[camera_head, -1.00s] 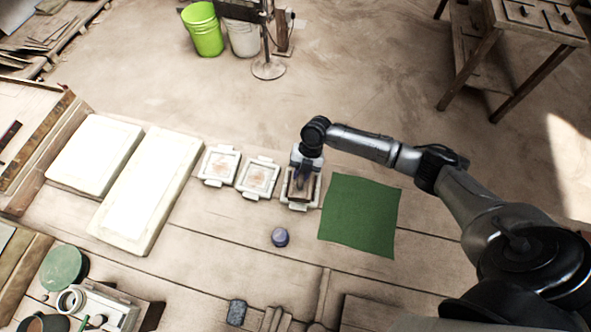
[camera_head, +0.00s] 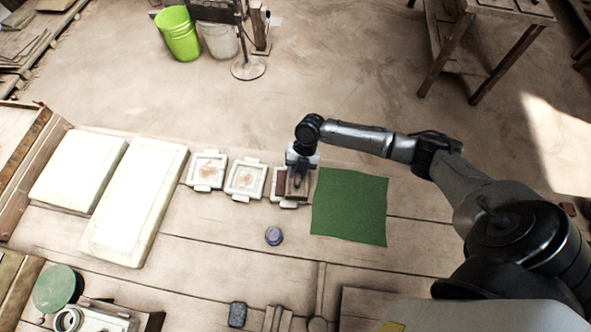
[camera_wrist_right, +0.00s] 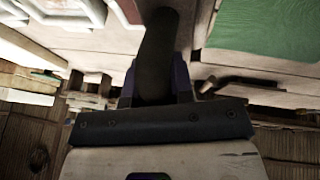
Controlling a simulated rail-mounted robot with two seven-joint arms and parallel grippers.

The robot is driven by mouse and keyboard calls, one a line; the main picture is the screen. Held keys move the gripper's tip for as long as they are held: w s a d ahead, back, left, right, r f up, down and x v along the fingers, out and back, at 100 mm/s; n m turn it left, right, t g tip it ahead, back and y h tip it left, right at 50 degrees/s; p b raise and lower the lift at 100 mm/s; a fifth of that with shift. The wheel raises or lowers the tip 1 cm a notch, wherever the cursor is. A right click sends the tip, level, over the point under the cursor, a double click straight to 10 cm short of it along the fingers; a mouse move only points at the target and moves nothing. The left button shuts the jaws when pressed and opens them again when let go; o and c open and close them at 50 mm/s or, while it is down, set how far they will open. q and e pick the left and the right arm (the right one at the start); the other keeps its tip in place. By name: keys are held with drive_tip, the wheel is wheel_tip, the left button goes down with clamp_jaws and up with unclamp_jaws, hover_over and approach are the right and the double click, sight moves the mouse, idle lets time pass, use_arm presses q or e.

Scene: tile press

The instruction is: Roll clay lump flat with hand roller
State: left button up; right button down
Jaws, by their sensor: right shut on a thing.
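My right gripper (camera_head: 298,181) is over the right side of the rightmost pale mould frame (camera_head: 287,203), left of the green cloth. It is shut on a dark, rounded handle (camera_wrist_right: 160,60), which stands between its purple fingers in the right wrist view. In the head view a brown block-like part (camera_head: 297,188) shows below the gripper; I cannot tell whether it touches the frame. A reddish-brown surface (camera_head: 279,183) shows in the frame beside it. I cannot clearly make out a roller or a clay lump. My left gripper is not in view.
The green cloth (camera_head: 350,206) lies right of the frame. Two more mould frames (camera_head: 206,169) (camera_head: 244,178) and two white slabs (camera_head: 79,174) (camera_head: 136,202) lie to the left. A small purple-grey round object (camera_head: 273,236) stands in front. Bare table surrounds it.

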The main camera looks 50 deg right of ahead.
drive_tip(key=shift+s+d+f, duration=0.15)
drive_tip(key=shift+f, duration=0.15)
wheel_tip(320, 180, up, 7)
drive_tip(key=p, duration=0.5)
drive_tip(key=shift+r+p, duration=0.2)
drive_tip(key=shift+p, duration=0.15)
